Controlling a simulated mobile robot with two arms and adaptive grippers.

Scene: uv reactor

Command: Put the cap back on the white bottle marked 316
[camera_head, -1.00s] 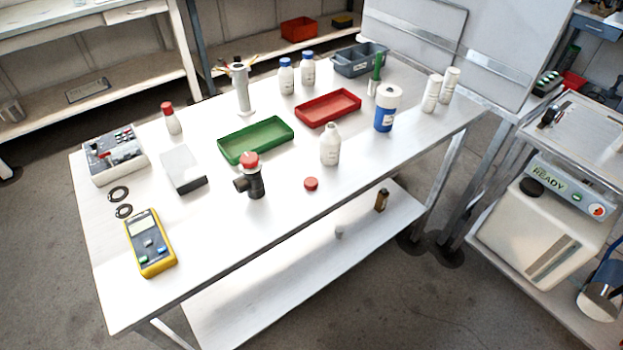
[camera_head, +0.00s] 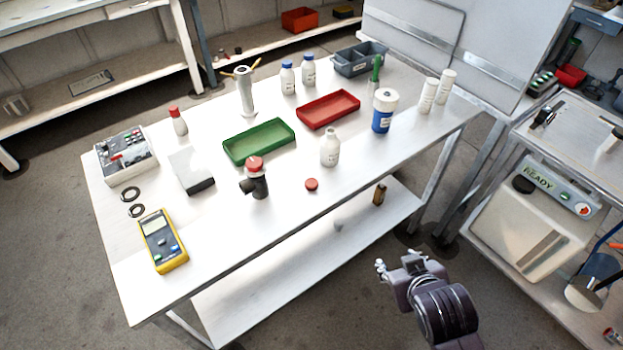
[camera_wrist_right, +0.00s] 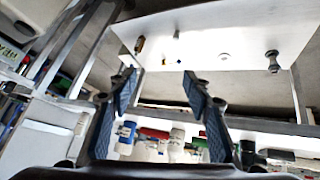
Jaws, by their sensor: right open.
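An uncapped white bottle (camera_head: 330,148) stands upright near the front middle of the white table; its label is too small to read. A red cap (camera_head: 312,184) lies on the table in front of it, to its left. My right gripper (camera_head: 399,262) is in front of the table's front edge at the lower right, apart from both. In the right wrist view my right gripper (camera_wrist_right: 158,78) has its two fingers spread with nothing between them. My left gripper is not in view.
A black fitting with a red top (camera_head: 257,178) stands left of the cap. Green (camera_head: 258,141) and red (camera_head: 328,109) trays lie behind. A blue-white container (camera_head: 383,111) stands right of the bottle. A lower shelf (camera_head: 290,262) is under the table. Table space around the cap is clear.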

